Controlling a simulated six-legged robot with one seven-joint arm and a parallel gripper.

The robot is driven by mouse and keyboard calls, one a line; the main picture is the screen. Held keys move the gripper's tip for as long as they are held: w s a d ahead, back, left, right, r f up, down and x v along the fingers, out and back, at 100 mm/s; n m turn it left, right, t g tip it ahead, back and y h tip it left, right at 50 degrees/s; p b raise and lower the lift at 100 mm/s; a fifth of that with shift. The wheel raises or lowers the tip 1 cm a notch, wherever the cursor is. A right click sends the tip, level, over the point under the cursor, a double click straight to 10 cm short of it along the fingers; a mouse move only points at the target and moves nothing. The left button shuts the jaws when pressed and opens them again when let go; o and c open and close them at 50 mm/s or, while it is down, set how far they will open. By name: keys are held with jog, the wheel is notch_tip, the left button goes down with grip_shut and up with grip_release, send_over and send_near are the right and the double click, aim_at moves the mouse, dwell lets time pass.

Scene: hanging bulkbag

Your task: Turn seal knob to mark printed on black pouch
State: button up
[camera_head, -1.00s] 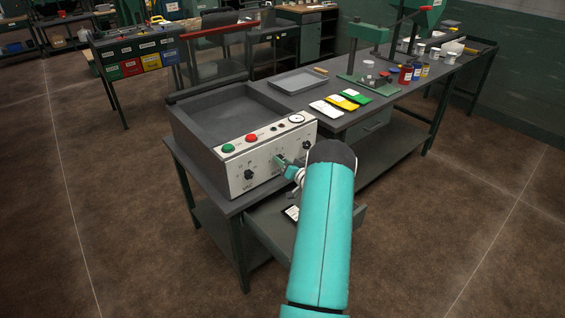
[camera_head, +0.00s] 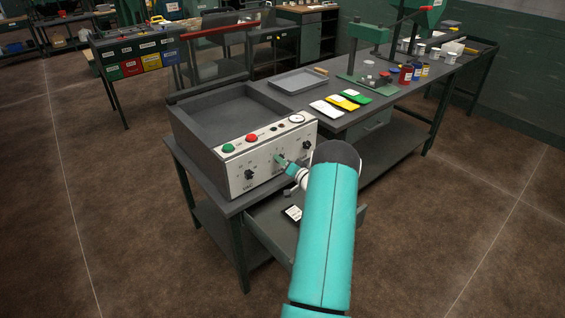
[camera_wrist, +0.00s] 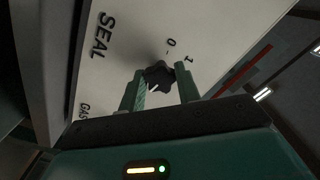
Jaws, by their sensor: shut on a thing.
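The seal knob (camera_wrist: 160,74) is a dark lobed knob on the white front panel, with "SEAL", "0", a dash and "1" printed around it in the wrist view. My gripper (camera_wrist: 161,88) has its two green fingers on either side of the knob and is shut on it. A pale line shows on the knob, but its exact setting is hard to tell. In the head view my gripper (camera_head: 282,161) is at the middle of the panel and hides most of this knob. The black pouch (camera_head: 293,213) with a white label lies in the open drawer; its print is too small to read.
The sealing machine (camera_head: 240,160) has two other knobs, left (camera_head: 249,174) and right (camera_head: 307,145), plus green and red buttons and a gauge. The open drawer (camera_head: 268,232) is below my arm. A tray (camera_head: 298,82) and coloured pouches (camera_head: 342,101) lie on the bench behind.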

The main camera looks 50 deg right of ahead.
jog(key=o, duration=1)
jog(key=v, duration=1.3)
jog(key=shift+s, duration=0.4)
jog(key=shift+r, duration=0.1)
